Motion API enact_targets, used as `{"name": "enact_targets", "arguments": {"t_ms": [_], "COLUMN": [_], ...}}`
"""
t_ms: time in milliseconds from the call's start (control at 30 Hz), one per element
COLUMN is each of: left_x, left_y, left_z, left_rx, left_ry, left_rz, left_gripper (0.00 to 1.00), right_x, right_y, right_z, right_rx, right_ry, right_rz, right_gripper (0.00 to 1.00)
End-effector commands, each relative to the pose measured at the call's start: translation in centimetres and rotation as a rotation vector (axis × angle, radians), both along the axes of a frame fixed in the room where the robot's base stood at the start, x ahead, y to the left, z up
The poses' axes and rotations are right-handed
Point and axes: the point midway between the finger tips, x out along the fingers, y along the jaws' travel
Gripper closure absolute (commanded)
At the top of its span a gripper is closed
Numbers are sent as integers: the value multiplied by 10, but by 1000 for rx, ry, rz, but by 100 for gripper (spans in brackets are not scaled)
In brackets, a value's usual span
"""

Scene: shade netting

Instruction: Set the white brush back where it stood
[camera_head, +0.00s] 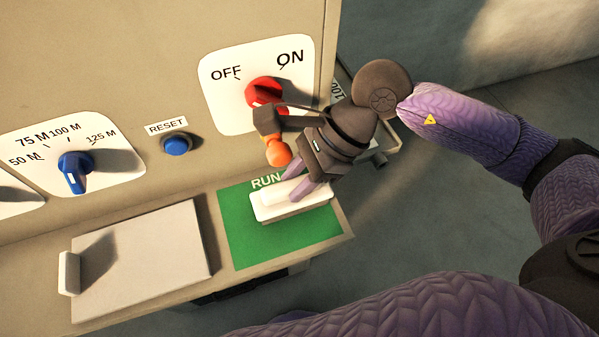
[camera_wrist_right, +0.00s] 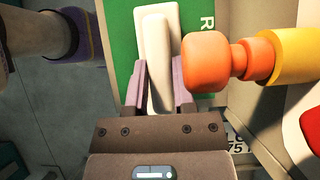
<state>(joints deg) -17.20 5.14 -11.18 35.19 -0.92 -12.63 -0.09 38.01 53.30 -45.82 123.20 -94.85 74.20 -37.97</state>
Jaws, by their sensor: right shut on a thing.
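The white brush (camera_head: 291,205) is at the green patch (camera_head: 250,235) marked RUN, on the ledge in the head view. It looks flat and level there; I cannot tell whether it touches the patch or sits just above. My right gripper (camera_head: 300,187) comes down from above, shut on the brush's raised handle. In the right wrist view, the white brush (camera_wrist_right: 155,28) runs lengthwise between the two purple fingers of the right gripper (camera_wrist_right: 160,85). The fingers hide part of the handle. My left gripper is not in view.
An orange knob (camera_head: 279,153) on a yellow shaft stands close beside my right gripper. The red OFF/ON switch (camera_head: 264,92), blue RESET button (camera_head: 176,145) and blue dial (camera_head: 75,170) are on the panel behind. A grey plate (camera_head: 150,260) lies left of the green patch.

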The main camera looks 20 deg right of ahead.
Motion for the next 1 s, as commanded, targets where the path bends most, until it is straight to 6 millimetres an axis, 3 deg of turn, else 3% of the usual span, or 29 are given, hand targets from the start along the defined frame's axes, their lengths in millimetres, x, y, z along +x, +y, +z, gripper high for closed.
{"name": "enact_targets", "arguments": {"t_ms": [333,367,500,800,867,1000], "left_x": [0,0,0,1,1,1], "left_y": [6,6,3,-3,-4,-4], "left_z": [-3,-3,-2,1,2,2], "left_rx": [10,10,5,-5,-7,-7], "left_ry": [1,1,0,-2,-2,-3], "left_rz": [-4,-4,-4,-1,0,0], "left_gripper": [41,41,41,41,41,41], "right_x": [0,0,0,0,1,2], "right_y": [-2,-2,-3,-3,-6,-27], "right_z": [-8,-7,-7,-4,1,30], "right_rx": [-3,-4,-4,-4,-5,-7], "right_ry": [3,3,3,3,1,-2], "right_rz": [-3,-3,-3,-3,-4,-6], "right_gripper": [100,64,35,33,33,33]}}
